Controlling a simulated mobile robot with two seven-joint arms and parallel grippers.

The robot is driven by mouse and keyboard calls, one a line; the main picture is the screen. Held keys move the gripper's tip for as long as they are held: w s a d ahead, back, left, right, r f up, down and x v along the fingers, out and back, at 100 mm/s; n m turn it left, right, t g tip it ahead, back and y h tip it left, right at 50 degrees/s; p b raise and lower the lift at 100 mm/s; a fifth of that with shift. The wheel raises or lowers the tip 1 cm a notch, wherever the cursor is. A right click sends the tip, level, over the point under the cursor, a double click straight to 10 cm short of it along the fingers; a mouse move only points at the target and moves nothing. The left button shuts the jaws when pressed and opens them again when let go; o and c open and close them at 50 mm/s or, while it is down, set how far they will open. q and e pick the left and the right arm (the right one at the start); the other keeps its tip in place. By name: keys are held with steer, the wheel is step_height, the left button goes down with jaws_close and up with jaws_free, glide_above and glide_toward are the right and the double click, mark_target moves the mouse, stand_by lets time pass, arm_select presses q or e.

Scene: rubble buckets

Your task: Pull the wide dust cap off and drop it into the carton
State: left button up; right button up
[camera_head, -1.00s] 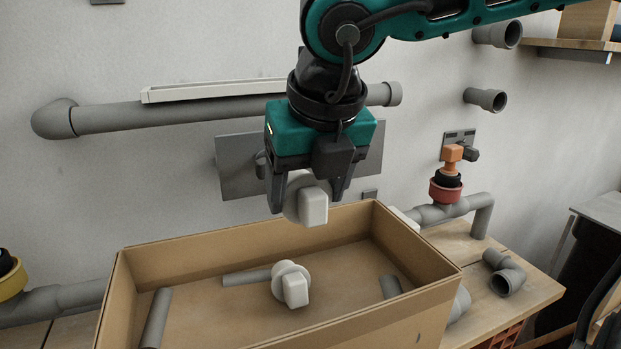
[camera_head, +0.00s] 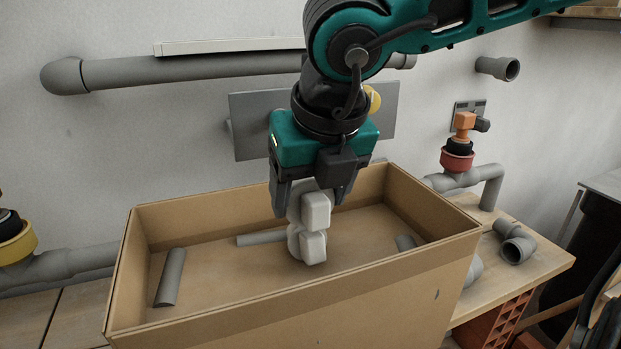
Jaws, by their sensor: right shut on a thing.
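The carton (camera_head: 455,245) is an open brown box on the bench in the lower middle. My right gripper (camera_head: 311,203) points down over it, shut on a white dust cap (camera_head: 317,213) with a round disc and a blocky grip. The held cap is in the air at about the height of the carton's rim. A second white cap (camera_head: 313,247) lies inside the carton, just below the held one in the picture and partly hidden by it. Whether the two caps touch is unclear. My left gripper is not in view.
Grey pipe pieces (camera_head: 170,278) lie in the carton. A red-collared fitting (camera_head: 457,160) stands on the pipe to the right; a yellow collar (camera_head: 17,245) is at the left edge. A loose grey elbow (camera_head: 515,243) lies on the bench (camera_head: 545,262) at right.

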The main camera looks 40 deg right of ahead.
steer(key=shift+f, duration=0.35)
steer(key=o, duration=1.2)
steer(key=shift+o, duration=0.2)
steer(key=shift+r, duration=0.15)
steer(key=p+v, duration=0.2)
steer(key=v, duration=1)
steer(key=shift+s+r+p, duration=0.3)
steer(key=shift+p, duration=0.1)
steer(key=shift+a, duration=0.1)
